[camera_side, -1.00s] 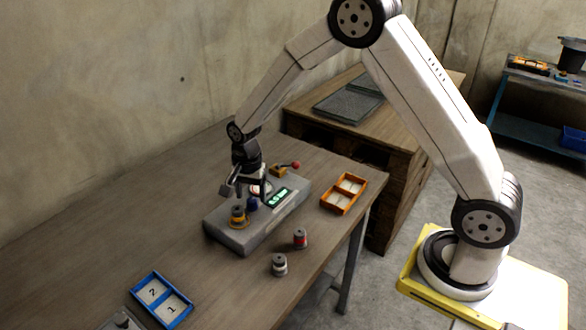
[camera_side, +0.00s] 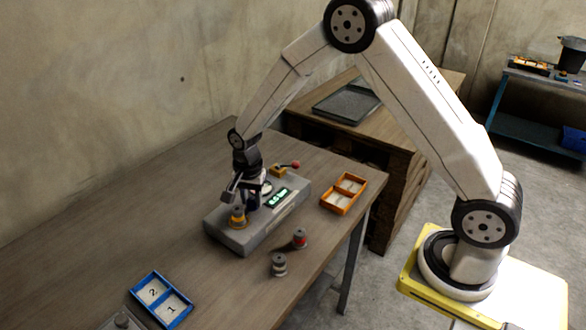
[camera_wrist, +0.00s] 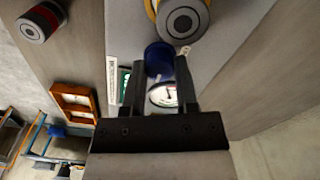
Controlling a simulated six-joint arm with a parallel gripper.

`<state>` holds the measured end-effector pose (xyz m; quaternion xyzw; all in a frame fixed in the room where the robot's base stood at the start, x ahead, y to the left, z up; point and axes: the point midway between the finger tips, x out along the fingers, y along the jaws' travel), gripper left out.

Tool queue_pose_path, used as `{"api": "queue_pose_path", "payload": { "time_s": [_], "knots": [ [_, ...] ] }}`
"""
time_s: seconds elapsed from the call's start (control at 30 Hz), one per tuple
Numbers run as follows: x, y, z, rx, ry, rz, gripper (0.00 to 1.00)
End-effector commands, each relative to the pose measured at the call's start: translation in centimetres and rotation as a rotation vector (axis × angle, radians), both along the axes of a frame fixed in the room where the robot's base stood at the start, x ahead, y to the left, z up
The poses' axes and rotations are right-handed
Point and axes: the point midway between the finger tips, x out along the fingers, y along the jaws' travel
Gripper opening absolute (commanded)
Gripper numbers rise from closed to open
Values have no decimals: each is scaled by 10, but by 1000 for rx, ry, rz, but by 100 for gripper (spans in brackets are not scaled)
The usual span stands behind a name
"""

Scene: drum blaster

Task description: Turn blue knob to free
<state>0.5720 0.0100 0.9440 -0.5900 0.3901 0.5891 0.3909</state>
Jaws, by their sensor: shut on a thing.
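The blue knob (camera_wrist: 158,58) stands on the grey blaster box (camera_side: 228,236), beside a yellow-ringed knob (camera_side: 238,216). My gripper (camera_side: 256,203) points down over the box at the blue knob, which it mostly hides in the side view. In the wrist view my gripper (camera_wrist: 163,66) has its two black fingers on either side of the blue knob, shut on it. A round white gauge (camera_wrist: 163,94) shows between the fingers. A green display (camera_side: 279,198) is lit on the box; its text is too small to read surely.
A red-banded cylinder (camera_side: 300,238) and a grey cylinder (camera_side: 279,265) stand in front of the box. An orange two-part tray (camera_side: 331,206) is to its right, a blue tray numbered 1 and 2 (camera_side: 184,321) at front left. A red-tipped lever (camera_side: 293,165) is at the box's far end.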

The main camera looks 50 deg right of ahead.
Motion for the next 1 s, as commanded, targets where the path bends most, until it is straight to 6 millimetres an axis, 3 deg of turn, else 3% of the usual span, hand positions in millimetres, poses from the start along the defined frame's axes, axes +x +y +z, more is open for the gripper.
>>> {"api": "queue_pose_path", "payload": {
  "time_s": [0.47, 1.0],
  "knots": [
    [1, 0, 0, 0, 0, 172, 0],
    [0, 0, 0, -1, 0, 656, 0]
  ]
}}
